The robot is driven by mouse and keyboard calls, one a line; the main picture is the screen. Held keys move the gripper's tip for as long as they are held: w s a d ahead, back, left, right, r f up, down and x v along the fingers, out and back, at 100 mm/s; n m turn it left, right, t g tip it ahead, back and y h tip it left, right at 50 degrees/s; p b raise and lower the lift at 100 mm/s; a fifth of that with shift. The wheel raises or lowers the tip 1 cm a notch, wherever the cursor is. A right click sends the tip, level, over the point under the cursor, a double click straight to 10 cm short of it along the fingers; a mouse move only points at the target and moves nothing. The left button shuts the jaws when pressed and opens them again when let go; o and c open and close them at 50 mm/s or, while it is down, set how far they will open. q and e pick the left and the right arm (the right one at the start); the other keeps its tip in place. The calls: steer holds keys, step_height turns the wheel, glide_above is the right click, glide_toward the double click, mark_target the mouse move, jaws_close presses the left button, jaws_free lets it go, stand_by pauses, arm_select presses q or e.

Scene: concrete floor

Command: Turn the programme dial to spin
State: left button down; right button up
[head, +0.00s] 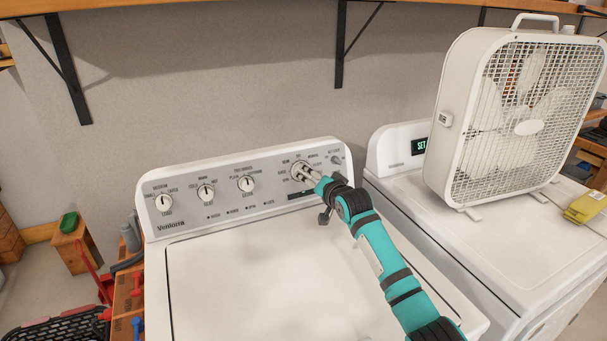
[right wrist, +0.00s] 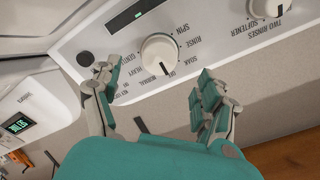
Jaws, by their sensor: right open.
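The programme dial (right wrist: 159,50) is a round white knob at the right end of the washer's grey control panel. Labels around it include SPIN, RINSE, SOAK, OFF, NORMAL, HEAVY and GENTLE. Its dark pointer mark seems to face the OFF and NORMAL side; exactly which is hard to tell. My right gripper (right wrist: 156,72) is open, with one finger on each side of the dial and visible gaps to it. In the head view my right gripper (head: 309,173) reaches the dial and partly covers it. My left gripper is not in view.
Three other knobs (head: 206,192) sit further left on the panel. The washer lid (head: 240,285) is clear below my arm. A white box fan (head: 470,115) stands on the neighbouring machine at right. Brackets hold a shelf (head: 230,8) above.

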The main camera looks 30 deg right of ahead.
steer(key=x, duration=0.8)
steer(key=shift+w, duration=0.15)
steer(key=c, duration=1.2)
steer(key=shift+f+b, duration=0.1)
steer(key=shift+b, duration=0.25)
